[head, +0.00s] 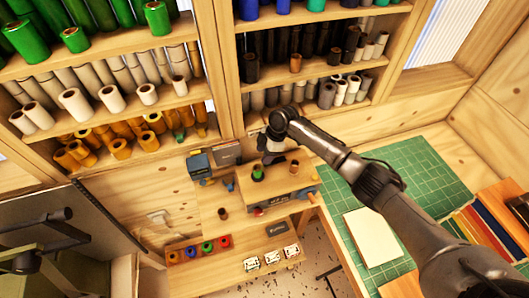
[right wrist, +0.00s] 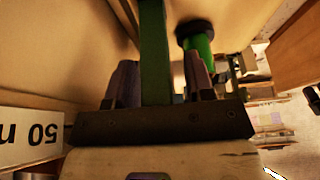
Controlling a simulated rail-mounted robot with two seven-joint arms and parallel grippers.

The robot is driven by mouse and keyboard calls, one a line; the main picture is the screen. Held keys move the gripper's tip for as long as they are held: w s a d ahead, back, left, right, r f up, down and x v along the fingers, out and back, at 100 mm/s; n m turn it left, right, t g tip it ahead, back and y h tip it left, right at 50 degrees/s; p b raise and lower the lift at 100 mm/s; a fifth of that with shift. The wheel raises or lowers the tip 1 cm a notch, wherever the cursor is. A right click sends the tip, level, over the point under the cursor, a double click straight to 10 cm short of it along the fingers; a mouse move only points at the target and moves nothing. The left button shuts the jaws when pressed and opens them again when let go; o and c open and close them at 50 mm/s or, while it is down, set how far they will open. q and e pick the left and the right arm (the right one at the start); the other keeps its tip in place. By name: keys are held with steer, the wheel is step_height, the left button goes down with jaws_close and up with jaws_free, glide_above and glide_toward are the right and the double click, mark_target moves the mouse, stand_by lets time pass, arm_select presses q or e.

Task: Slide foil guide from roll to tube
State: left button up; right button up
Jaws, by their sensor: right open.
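A short green roll (head: 257,172) stands upright on the wooden bench fixture (head: 283,202) in the middle of the head view. A dark ring, possibly the foil guide (right wrist: 190,29), sits around one end of the green roll (right wrist: 201,58) in the right wrist view. A brown tube (head: 293,168) stands at the fixture's right; another brown tube (head: 222,213) stands at its left. My right gripper (head: 270,148) is just behind the fixture, partly hidden by its wrist.
A dark green bar (right wrist: 155,50) shows between my right fingers, apparently beyond them. Shelves of rolls (head: 300,75) rise behind the bench. A small blue-grey device (head: 199,165) stands left of the fixture. A green cutting mat (head: 425,160) with a pale sheet (head: 372,237) lies right.

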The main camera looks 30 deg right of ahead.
steer(key=b+v, duration=0.3)
steer(key=v, duration=1)
steer(key=shift+d+r, duration=0.2)
steer(key=shift+r, duration=0.1)
steer(key=shift+s, duration=0.1)
steer(key=shift+m+h, duration=0.5)
steer(key=shift+m, duration=0.2)
steer(key=s+a+f, duration=0.2)
steer(key=a+f, duration=0.1)
steer(key=s+a+f+p, duration=0.1)
steer(key=s+a+f, duration=0.2)
steer(key=f, duration=0.1)
steer(key=s+a+f+p, duration=0.1)
steer(key=s+a+f, duration=0.2)
steer(key=a+f, duration=0.1)
steer(key=shift+s+f, duration=0.1)
steer(key=shift+s, duration=0.1)
steer(key=s+a+f+m+p, duration=0.25)
steer(key=s+a+f, duration=0.2)
steer(key=s, duration=0.55)
steer(key=s+r+m+t+h+p, duration=0.2)
steer(key=s+m, duration=0.7)
steer(key=s, duration=1)
step_height(320, 180, up, 2)
steer(key=shift+s+r+h+p, duration=0.2)
steer(key=shift+s+h+p, duration=0.15)
steer(key=shift+h, duration=0.15)
